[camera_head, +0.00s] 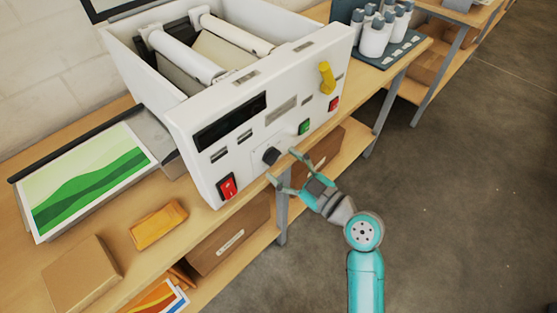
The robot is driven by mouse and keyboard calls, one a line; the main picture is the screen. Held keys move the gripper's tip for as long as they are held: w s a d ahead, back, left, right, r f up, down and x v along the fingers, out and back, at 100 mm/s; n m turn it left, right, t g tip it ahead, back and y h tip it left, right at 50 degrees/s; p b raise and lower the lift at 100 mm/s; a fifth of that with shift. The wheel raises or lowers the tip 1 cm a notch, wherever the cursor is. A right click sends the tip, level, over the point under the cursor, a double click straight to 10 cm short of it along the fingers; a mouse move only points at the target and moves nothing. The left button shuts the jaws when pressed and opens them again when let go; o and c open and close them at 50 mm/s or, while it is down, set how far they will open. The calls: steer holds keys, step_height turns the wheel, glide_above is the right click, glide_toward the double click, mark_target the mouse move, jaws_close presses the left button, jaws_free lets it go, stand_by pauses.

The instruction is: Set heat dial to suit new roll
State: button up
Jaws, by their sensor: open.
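The white roll laminator (215,115) stands on the wooden bench, its top open with rollers showing. A dark round dial (271,156) sits low on its front panel; I take it as the heat dial. Its pointer and any markings are too small to read. My gripper (281,167) is open in front of the panel, with one finger on each side of the dial's near side. I cannot tell whether either finger touches the dial. A pale roller (187,55) lies inside the laminator.
The panel also has a red rocker switch (228,188), a green button (304,127), a red button (334,104), a yellow lever (326,78) and a dark display (230,121). A green print (88,180), yellow packet (158,224) and cardboard box (82,275) lie left. Open floor is right.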

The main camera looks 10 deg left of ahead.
steer(key=v, duration=0.9)
steer(key=shift+s+d, duration=0.2)
steer(key=shift+f, duration=0.1)
steer(key=s+d+f+m+t+h, duration=0.1)
steer(key=s+d+f+m+h, duration=0.4)
steer(key=s+f+m, duration=0.15)
steer(key=s+d+f+m+t+h, duration=0.2)
steer(key=s+d+f+m+h, duration=0.3)
steer(key=s+f, duration=0.3)
steer(key=s+d+r+m+h, duration=0.1)
steer(key=s+d+r+h, duration=0.1)
steer(key=s, duration=0.7)
steer(key=s+d+r+m+h, duration=0.2)
steer(key=s+r, duration=0.2)
steer(key=s, duration=0.5)
steer(key=shift+r+t, duration=0.35)
steer(key=shift+t, duration=0.05)
